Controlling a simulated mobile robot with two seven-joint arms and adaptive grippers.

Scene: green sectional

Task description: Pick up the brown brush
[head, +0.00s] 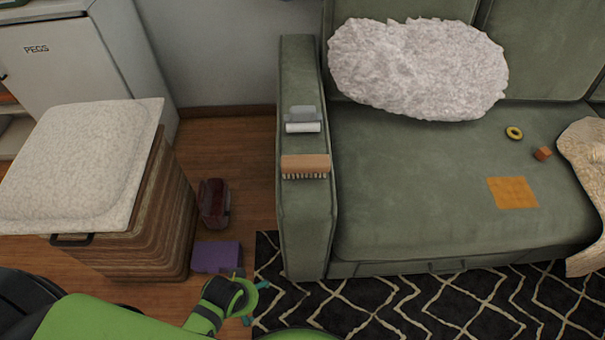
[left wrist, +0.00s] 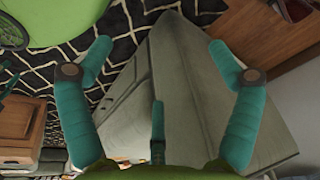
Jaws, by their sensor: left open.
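The brown brush (head: 305,164) lies on the left armrest of the green sofa in the head view, its pale bristles toward the front. My left gripper (head: 254,302) is low in the head view, below and to the left of the brush and well apart from it, partly hidden by its own wrist. In the left wrist view its teal fingers (left wrist: 160,58) are spread wide with nothing between them; the sofa's side shows beyond. I cannot make out the brush in that view. My right gripper is not in view.
A grey-and-white roller (head: 303,120) lies behind the brush on the armrest (head: 304,225). A wicker hamper (head: 150,225) with a cushioned top, a dark red object (head: 214,204) and a purple box (head: 216,257) stand left of the sofa. A patterned rug (head: 420,305) lies in front.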

